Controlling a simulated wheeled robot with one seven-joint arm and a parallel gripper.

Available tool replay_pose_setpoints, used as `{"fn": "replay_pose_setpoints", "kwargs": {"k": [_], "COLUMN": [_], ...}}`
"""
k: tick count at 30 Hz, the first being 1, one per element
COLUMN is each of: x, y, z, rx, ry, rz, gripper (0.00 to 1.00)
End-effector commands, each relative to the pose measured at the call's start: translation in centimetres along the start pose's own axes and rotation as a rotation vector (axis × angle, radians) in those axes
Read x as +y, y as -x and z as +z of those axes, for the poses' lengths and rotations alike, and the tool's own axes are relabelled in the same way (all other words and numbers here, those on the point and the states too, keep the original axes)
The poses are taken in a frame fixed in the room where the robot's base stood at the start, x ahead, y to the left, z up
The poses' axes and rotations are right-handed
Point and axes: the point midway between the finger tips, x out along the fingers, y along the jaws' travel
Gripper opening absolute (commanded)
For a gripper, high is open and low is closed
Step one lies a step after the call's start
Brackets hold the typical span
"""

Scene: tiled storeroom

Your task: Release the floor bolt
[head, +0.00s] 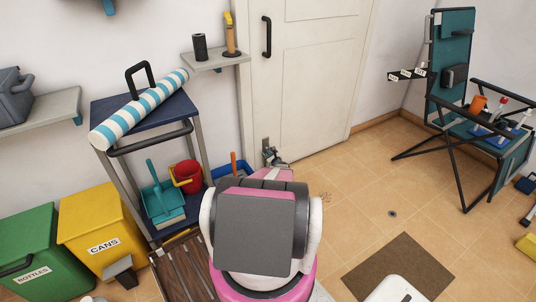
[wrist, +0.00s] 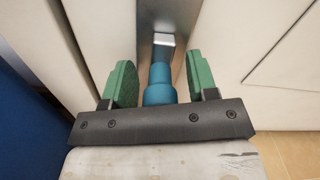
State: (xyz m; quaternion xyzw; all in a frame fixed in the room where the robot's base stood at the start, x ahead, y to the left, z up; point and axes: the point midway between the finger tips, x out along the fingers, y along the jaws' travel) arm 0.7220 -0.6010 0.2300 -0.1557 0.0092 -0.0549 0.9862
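The floor bolt shows in the wrist view as a teal-blue knob (wrist: 159,86) below a grey metal block on a metal plate (wrist: 172,20). The bolt plate also shows low on the left edge of the white door (head: 305,85) in the head view (head: 266,144). My gripper (wrist: 161,78) is open, with one green finger on each side of the knob. Narrow gaps show between the knob and both fingers. In the head view my gripper (head: 275,158) is small and partly hidden behind my arm, at the door's lower left corner.
A dark-topped trolley (head: 115,105) with a striped roll stands left of the door. A blue tray (head: 222,172) lies on the floor close left of my gripper. A folding chair (head: 452,140) stands at the right. The tiled floor before the door is mostly clear.

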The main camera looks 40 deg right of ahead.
Motion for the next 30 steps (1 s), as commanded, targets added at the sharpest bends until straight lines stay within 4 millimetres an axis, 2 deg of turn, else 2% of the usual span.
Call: {"fn": "replay_pose_setpoints", "kwargs": {"k": [1, 4, 5, 11, 18, 26, 27, 29, 30], "x": [0.0, 0.0, 0.0, -0.2, -1.4, -1.6, -1.6, -1.6, -1.6], "y": [0.0, 0.0, 0.0, 0.1, 0.1, 0.0, 0.0, 0.0, 0.0], "z": [0.0, 0.0, 0.0, 0.9, 4.7, 4.9, 4.9, 4.9, 4.9], "rx": [0.0, 0.0, 0.0, -0.001, -0.003, -0.005, -0.006, -0.006, -0.005], "ry": [0.0, 0.001, 0.001, 0.004, 0.007, 0.008, 0.008, 0.006, 0.005], "rz": [0.0, 0.0, 0.0, 0.001, 0.001, 0.001, 0.001, 0.001, 0.001], "gripper": [0.38, 0.05, 0.0, 0.0, 0.0, 0.0, 0.38, 0.54, 0.54]}}
